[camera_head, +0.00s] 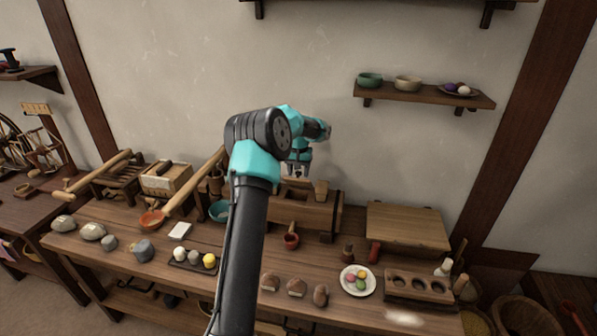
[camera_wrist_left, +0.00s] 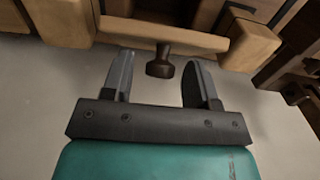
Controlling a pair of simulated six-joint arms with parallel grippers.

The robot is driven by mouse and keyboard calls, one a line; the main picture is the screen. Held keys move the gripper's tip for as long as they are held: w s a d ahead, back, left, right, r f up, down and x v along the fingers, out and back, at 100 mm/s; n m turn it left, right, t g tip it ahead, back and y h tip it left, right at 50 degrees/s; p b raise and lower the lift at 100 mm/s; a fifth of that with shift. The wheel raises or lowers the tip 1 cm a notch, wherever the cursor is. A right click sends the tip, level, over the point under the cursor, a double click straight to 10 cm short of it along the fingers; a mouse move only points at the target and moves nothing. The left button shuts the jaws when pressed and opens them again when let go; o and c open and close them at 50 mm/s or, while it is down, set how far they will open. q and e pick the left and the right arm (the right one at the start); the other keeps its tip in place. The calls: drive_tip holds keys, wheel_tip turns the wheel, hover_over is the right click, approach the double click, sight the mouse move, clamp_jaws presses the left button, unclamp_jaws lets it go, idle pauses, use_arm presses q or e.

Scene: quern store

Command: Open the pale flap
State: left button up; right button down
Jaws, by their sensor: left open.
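My left gripper (camera_head: 298,173) is open, pointing down over the back of the table at a wooden chest-like box (camera_head: 303,213). In the left wrist view, its two dark fingers (camera_wrist_left: 159,58) stand apart, with a dark brown knob (camera_wrist_left: 160,66) in the space between their tips. The fingers do not appear closed on the knob. The knob sits on a narrow pale wooden strip (camera_wrist_left: 185,38), which looks like the pale flap's edge. The flap looks shut, but I cannot tell for sure. In the head view my arm hides part of the box. My right gripper is not in view.
A red-brown ladle (camera_head: 291,240) lies in front of the box. A teal bowl (camera_head: 221,210) stands left of it, and a wide wooden board (camera_head: 408,226) lies to the right. A plate of coloured pieces (camera_head: 358,281) is nearer the front. A wall shelf (camera_head: 425,94) hangs above right.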

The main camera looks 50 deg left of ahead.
use_arm(q)
clamp_jaws()
idle(0.5)
drive_tip(key=shift+a, duration=0.15)
